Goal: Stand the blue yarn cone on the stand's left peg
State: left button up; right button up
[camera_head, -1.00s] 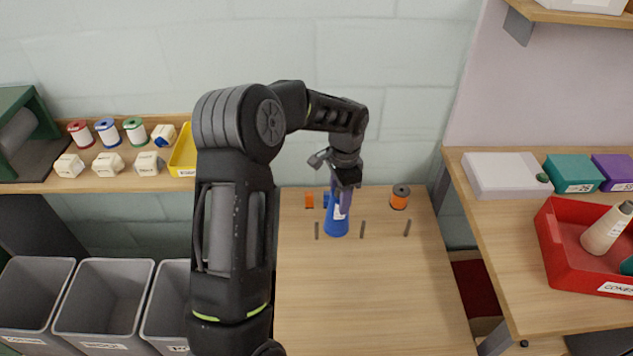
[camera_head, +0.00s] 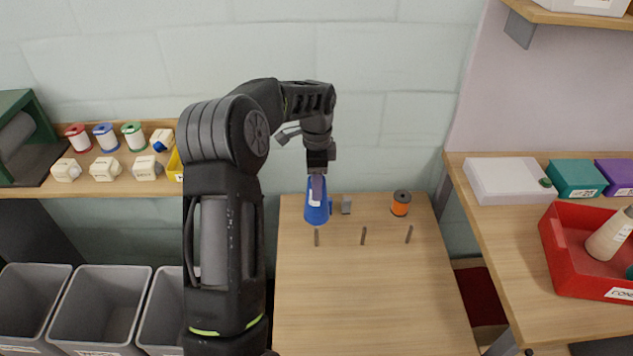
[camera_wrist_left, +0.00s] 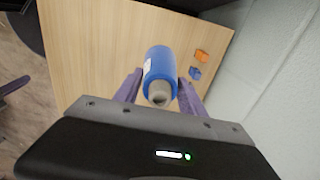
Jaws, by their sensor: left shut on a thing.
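The blue yarn cone (camera_head: 317,213) has a white label and hangs upright, wide end down, from my left gripper (camera_head: 317,190). The gripper's purple fingers are shut on its upper part. In the left wrist view the blue cone (camera_wrist_left: 160,72) sits between the fingers of the left gripper (camera_wrist_left: 160,92), its grey tip toward the camera.
A middle peg (camera_head: 363,236) and right peg (camera_head: 409,234) stand beside it. The front tabletop is clear. A red bin (camera_head: 557,240) stands right.

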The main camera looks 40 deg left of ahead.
pick_arm(q)
jog(key=shift+f+b, duration=3.65)
jog(key=shift+f, duration=2.15)
jog(key=shift+f+b, duration=0.35)
jog(key=shift+f, duration=0.3)
jog(key=o, duration=1.2)
jog(key=shift+r, duration=0.1)
notch_tip(320, 180, up, 8)
jog(key=shift+f, duration=0.2)
